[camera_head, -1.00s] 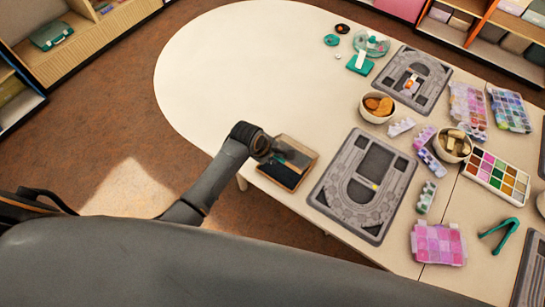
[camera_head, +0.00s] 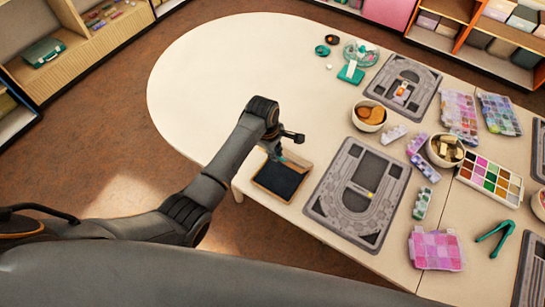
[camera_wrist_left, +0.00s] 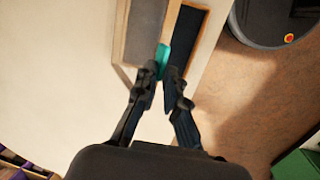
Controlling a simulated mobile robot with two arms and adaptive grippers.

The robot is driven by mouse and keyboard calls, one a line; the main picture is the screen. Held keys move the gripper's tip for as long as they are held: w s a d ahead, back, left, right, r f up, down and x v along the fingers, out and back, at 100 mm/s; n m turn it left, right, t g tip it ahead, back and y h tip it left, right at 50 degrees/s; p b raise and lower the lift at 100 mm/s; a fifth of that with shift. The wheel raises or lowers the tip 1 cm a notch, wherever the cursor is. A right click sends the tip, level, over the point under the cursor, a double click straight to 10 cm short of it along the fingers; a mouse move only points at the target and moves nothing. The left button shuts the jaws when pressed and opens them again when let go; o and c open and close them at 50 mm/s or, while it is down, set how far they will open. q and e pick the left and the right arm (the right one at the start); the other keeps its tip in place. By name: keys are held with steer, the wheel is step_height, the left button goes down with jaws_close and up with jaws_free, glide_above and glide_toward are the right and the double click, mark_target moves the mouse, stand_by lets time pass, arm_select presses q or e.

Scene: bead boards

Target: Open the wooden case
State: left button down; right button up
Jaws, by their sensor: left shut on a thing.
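The wooden case (camera_head: 262,182) lies at the table's near edge, left of the nearer grey bead board. A dark blue inner surface framed by wood shows in the head view; my left arm covers part of its far side. In the left wrist view, the case's wooden strip (camera_wrist_left: 172,22) runs between a grey panel and a dark blue panel. My left gripper (camera_head: 280,156), also in the wrist view (camera_wrist_left: 162,76), is shut on a teal piece (camera_wrist_left: 163,58) at the case. How far the lid is tilted I cannot tell. My right gripper is out of view.
The nearer bead board (camera_head: 320,200) lies just right of the case. Bowls, bead boxes and a paint palette (camera_head: 489,179) crowd the right side. Teal tweezers (camera_head: 495,236) lie at the front right. The rounded left part of the table (camera_head: 210,85) is clear.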

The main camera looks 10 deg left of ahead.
arm_select(q)
steer(key=shift+w+d+r+g, duration=0.2)
steer(key=shift+w+g, duration=0.05)
steer(key=shift+w, duration=0.1)
steer(key=shift+w+d+r+g, duration=0.15)
steer(key=shift+w+r+g, duration=0.1)
steer(key=shift+w, duration=0.1)
steer(key=shift+w+d+f+y+b, duration=0.1)
steer(key=shift+w+y+b, duration=0.2)
steer(key=shift+b, duration=0.25)
steer(key=shift+w+d+r+g+b, duration=0.2)
steer(key=shift+w+b, duration=0.1)
steer(key=shift+b, duration=0.15)
steer(key=shift+w+d+r+g+b, duration=0.1)
steer(key=shift+w+g+b, duration=0.1)
steer(key=shift+w+b, duration=0.15)
steer(key=shift+w+d+g+b, duration=0.1)
steer(key=shift+w+g+b, duration=0.25)
steer(key=shift+b, duration=0.5)
steer(key=shift+w+d+r+y+b, duration=0.1)
steer(key=shift+w+r+y+b, duration=0.2)
steer(key=shift+b, duration=0.3)
steer(key=shift+r+g, duration=0.15)
steer(key=shift+g, duration=0.1)
